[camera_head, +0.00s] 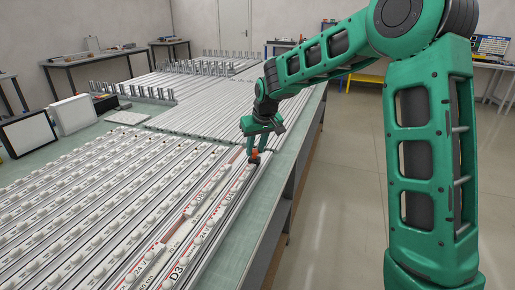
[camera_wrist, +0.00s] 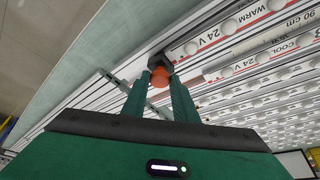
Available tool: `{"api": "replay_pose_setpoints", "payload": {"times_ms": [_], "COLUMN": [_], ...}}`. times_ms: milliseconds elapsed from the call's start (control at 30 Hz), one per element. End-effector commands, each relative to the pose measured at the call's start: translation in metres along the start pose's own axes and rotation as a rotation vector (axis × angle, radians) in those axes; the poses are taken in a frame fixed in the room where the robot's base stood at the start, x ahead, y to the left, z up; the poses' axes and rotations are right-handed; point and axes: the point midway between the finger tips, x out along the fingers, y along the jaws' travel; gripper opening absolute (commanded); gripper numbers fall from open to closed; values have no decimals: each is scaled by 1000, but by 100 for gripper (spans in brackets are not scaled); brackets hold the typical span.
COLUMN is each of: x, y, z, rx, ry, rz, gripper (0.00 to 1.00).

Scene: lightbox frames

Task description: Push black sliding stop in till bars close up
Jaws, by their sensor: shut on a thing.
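The black sliding stop (camera_wrist: 157,61) with its orange knob (camera_wrist: 160,77) sits in a metal rail on the bench. My gripper (camera_wrist: 160,92) has its two green fingers around the knob, shut on it. In the head view my gripper (camera_head: 256,148) reaches down to the stop (camera_head: 254,160) near the bench's right edge. White bars with printed labels lie in the same rail area; the nearest bar (camera_wrist: 215,37) in the wrist view has its end close beside the stop. I cannot tell whether they touch. In the head view, labelled bars (camera_head: 207,237) run toward the front.
Many parallel rails with white bars cover the bench (camera_head: 252,225). Further rails and upright metal pieces (camera_head: 160,93) stand farther back. The floor (camera_head: 345,200) right of the bench is clear.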

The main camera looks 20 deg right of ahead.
Motion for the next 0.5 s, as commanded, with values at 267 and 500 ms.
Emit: {"api": "replay_pose_setpoints", "payload": {"times_ms": [267,500], "x": [0,-3], "y": [0,0], "z": [-1,-1], "rx": [0,0], "ry": [2,2], "rz": [0,1], "gripper": [45,45]}}
